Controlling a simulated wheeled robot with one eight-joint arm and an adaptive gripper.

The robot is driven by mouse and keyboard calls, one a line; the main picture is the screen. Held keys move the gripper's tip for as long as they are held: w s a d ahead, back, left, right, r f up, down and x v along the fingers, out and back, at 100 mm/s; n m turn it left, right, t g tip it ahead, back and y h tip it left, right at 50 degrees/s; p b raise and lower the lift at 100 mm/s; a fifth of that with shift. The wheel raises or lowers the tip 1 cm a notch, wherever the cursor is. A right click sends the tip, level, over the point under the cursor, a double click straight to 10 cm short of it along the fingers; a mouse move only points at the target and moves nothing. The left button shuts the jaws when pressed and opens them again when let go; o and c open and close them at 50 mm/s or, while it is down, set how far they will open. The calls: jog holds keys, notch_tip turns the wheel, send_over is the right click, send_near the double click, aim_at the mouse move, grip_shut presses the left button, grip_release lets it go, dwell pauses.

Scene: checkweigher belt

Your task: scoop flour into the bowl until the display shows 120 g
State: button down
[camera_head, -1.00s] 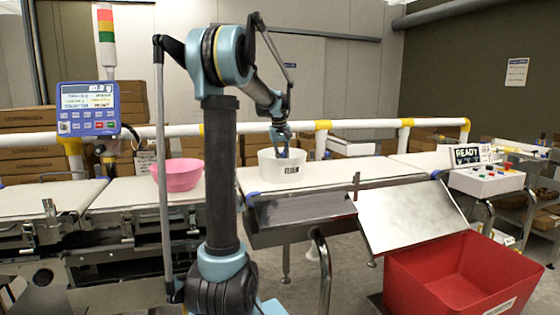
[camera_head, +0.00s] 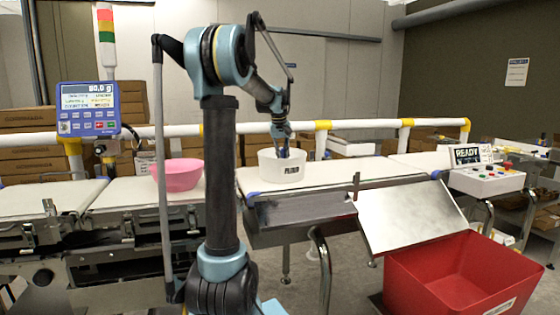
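A pink bowl (camera_head: 178,176) stands on the belt at left, below and right of the blue weigher display (camera_head: 88,108). The display appears to read 80.0 g. A white tub labelled as flour (camera_head: 270,170) stands on the belt right of my arm column. My gripper (camera_head: 283,150) points down into the tub's mouth; its fingertips are hidden by the rim or too small to read. No scoop can be made out, and the flour inside the tub is hidden. The bowl's contents are not visible.
A tilted metal chute (camera_head: 410,217) slopes toward a red bin (camera_head: 455,285) at right. A control box (camera_head: 484,180) with a "READY" screen stands at right. A white rail (camera_head: 365,124) runs behind the belts. A signal tower (camera_head: 106,35) rises at left.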

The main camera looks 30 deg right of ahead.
jog(key=shift+w+d+r+v, duration=0.1)
jog(key=shift+w+d+v, duration=0.15)
jog(key=shift+v, duration=1.6)
jog(key=shift+w+d+r+v, duration=0.15)
jog(key=shift+d+v, duration=0.25)
jog(key=shift+v, duration=1.4)
jog(key=shift+w+d+v, duration=0.15)
jog(key=shift+d+v, duration=0.15)
jog(key=shift+v, duration=1.55)
jog(key=shift+f, duration=0.1)
